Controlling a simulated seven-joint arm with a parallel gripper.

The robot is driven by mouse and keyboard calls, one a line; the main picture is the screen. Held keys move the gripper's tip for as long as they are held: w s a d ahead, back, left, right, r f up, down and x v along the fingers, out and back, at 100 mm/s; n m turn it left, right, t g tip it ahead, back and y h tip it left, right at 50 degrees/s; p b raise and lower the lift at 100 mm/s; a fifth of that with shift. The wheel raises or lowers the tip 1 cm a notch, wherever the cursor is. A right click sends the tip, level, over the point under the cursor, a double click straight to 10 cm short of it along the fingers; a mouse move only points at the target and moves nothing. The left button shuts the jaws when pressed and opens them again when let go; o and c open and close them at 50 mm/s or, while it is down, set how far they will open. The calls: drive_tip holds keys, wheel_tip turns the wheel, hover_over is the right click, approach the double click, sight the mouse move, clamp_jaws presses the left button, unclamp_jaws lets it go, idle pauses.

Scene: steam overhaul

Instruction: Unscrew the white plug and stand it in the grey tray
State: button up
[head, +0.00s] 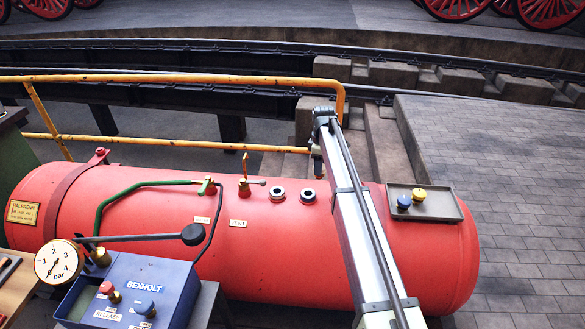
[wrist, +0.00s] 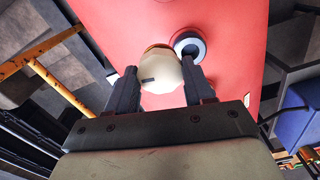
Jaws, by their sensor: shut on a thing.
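The white plug (wrist: 161,76) is between the two fingers of my gripper (wrist: 160,84) in the wrist view, and the fingers are shut on it. A brass-coloured edge shows behind the plug, close to a dark-rimmed port (wrist: 190,46). I cannot tell whether the plug still sits in its port. In the head view my arm hides the plug and most of the gripper. The grey tray (head: 447,213) sits on the right end of the red boiler (head: 270,255). A blue plug (head: 404,201) and a yellow plug (head: 419,194) stand in it.
Brass valves (head: 244,187) and a green pipe (head: 130,189) stand further left. A yellow railing (head: 200,79) runs behind. A blue control box (head: 125,280) is in front. The tray's front part is bare.

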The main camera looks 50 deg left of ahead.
drive_tip(key=w+d+m, duration=0.4)
drive_tip(key=w+d, duration=1.8)
drive_tip(key=shift+d+f, duration=0.1)
drive_tip(key=shift+f, duration=2.45)
drive_tip(key=shift+f, duration=0.35)
drive_tip(key=o, duration=1.4)
drive_tip(key=shift+c, duration=0.2)
drive_tip(key=shift+c, duration=0.9)
